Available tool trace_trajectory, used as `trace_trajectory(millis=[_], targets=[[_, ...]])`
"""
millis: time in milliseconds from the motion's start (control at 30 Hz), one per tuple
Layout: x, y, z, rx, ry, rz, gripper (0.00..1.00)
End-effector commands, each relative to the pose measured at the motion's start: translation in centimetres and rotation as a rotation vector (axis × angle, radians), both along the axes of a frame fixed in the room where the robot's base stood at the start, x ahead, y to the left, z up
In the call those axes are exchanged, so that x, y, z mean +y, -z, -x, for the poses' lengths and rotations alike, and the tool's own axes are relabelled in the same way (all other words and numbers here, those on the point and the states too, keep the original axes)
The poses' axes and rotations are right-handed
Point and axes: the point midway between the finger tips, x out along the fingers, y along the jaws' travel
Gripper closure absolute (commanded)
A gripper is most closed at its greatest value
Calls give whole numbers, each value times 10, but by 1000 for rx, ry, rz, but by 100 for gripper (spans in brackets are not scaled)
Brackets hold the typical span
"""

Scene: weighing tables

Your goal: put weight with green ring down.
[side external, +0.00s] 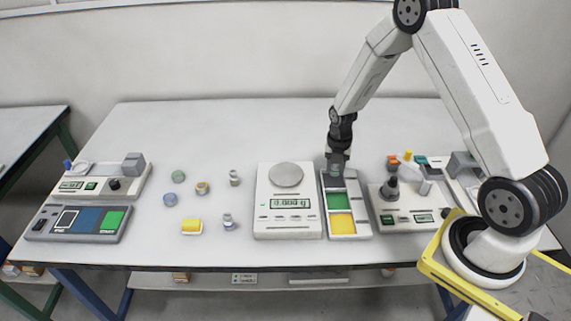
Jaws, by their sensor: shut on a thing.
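My gripper (337,174) points down over the far end of a narrow tray (328,228) with a green and a yellow compartment. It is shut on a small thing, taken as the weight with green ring. The jaws hide most of that thing, and its ring colour cannot be made out. Whether it touches the tray's far compartment cannot be told. The green compartment (338,202) and the yellow compartment (342,224) look empty.
A balance (288,226) reading about zero, its round pan (286,174) empty, stands just left of the tray. A device (405,216) with knobs stands close on the right. The table's back middle is clear.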

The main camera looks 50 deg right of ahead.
Motion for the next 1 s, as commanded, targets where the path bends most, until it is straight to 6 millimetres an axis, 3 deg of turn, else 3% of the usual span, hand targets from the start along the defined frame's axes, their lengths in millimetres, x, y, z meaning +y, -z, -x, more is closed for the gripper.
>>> trace_trajectory(millis=[300,800,833,867,1000], targets=[[0,28,-1,-1,0,1,100],[0,33,-1,-1,0,0,100],[0,33,-1,-1,0,1,51],[0,33,-1,-1,0,1,45],[0,33,0,-1,0,1,45]])
